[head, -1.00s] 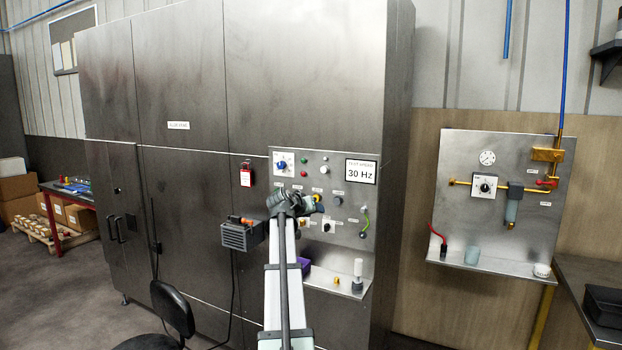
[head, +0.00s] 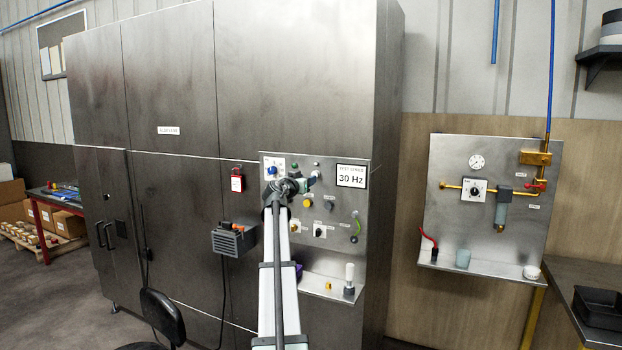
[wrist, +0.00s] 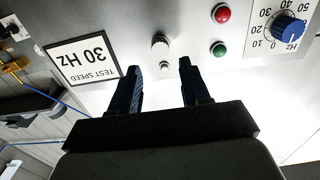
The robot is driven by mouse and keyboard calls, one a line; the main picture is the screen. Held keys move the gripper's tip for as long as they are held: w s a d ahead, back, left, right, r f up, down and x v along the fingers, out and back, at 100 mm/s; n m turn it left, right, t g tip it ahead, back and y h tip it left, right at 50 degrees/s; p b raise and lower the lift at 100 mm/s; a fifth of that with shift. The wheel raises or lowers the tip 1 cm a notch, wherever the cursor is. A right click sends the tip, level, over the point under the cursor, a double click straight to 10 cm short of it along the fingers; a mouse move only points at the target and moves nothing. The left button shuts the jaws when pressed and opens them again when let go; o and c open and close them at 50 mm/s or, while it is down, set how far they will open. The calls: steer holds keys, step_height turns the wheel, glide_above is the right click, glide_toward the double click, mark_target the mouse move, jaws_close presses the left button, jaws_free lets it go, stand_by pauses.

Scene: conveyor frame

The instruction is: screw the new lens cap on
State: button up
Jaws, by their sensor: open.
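My gripper (head: 314,177) is open and empty, in front of the upper part of the control panel (head: 353,206). In the wrist view, which shows the panel upside down, its two dark fingers (wrist: 160,63) point at the panel with a gap between them. A white round lamp lens (wrist: 160,45) in a metal ring shows just beyond that gap, apart from the fingers. A smaller pale fitting (wrist: 165,66) shows between the fingertips. A red lamp (wrist: 222,13) and a green lamp (wrist: 219,49) are to the right. I cannot tell which piece is the new lens cap.
A blue-pointer dial (wrist: 290,29) and the "30 Hz" sign (wrist: 82,60) flank the lamps. Below, a shelf holds a small yellow piece (head: 328,286), a white-topped cylinder (head: 349,272) and a purple item (head: 299,271). A grey box (head: 233,240) juts out at left.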

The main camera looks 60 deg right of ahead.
steer(key=d, duration=0.6)
steer(key=shift+d, duration=0.4)
steer(key=shift+a, duration=0.15)
steer(key=c, duration=0.3)
jaws_close()
steer(key=m, duration=1.2)
steer(key=shift+c, duration=0.3)
jaws_free()
steer(key=shift+m, duration=0.8)
steer(key=o, duration=0.6)
steer(key=shift+c, duration=0.2)
steer(key=shift+r, duration=0.1)
